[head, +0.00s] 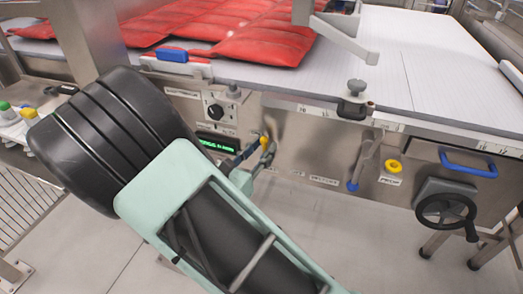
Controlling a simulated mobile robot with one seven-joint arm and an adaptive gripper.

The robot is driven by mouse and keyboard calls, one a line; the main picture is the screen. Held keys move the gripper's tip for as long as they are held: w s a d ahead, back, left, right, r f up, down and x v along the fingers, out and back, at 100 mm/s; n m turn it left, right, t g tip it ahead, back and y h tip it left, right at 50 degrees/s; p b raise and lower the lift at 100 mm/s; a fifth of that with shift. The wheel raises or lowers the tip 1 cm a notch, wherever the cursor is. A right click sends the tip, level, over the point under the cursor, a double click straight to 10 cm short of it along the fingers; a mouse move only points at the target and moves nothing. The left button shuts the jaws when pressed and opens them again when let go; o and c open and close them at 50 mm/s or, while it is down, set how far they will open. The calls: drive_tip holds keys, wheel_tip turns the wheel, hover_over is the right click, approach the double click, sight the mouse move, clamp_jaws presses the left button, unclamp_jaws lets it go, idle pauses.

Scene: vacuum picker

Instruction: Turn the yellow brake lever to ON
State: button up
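My gripper (258,154) is at the front panel of the steel machine, mostly hidden behind my own arm. Its fingertips point up toward the panel. A small yellow piece (264,142) shows at the fingertips, in front of the panel; it looks like the tip of the yellow brake lever. The rest of the lever is hidden or too small to make out. I cannot tell whether the fingers touch it or are closed on it. The ON marking cannot be read.
A black knob (215,112) and a lit green display (217,144) are left of the gripper. To the right are a blue-tipped grey lever (366,158), a yellow ring-shaped button (393,167) and a black handwheel (445,209). Red bags (265,40) lie on the white belt (430,60).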

drive_tip(key=shift+c, duration=0.6)
clamp_jaws()
drive_tip(key=shift+r, duration=0.1)
drive_tip(key=shift+d+r+m, duration=0.1)
drive_tip(key=shift+d+m, duration=0.3)
drive_tip(key=shift+m, duration=0.3)
drive_tip(key=shift+o, duration=0.6)
unclamp_jaws()
drive_tip(key=shift+s, duration=0.1)
